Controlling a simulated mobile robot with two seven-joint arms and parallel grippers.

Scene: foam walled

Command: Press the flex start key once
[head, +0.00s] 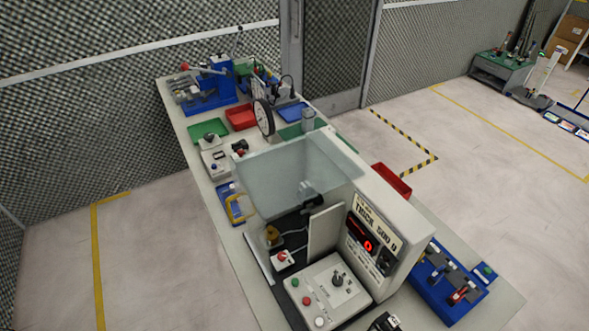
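A test machine (405,226) with a clear hood (290,170) stands on the long table. Its upright front has a lit red display (360,232) and a printed label. Its flat control panel (330,292) carries a green button (295,282), a red button (307,300), a white button (320,322) and a black knob or lever (337,280). The lettering is too small to read, so I cannot tell which key is flex start. A small box with a red button (281,256) sits beside the panel. Neither of my grippers shows.
The table (474,290) also holds a blue fixture (450,290) at right, red trays (391,180) and a dial gauge (263,117). A dark object (383,321) is cut off at the bottom edge. A mesh wall (90,120) stands behind. Floor at right is open.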

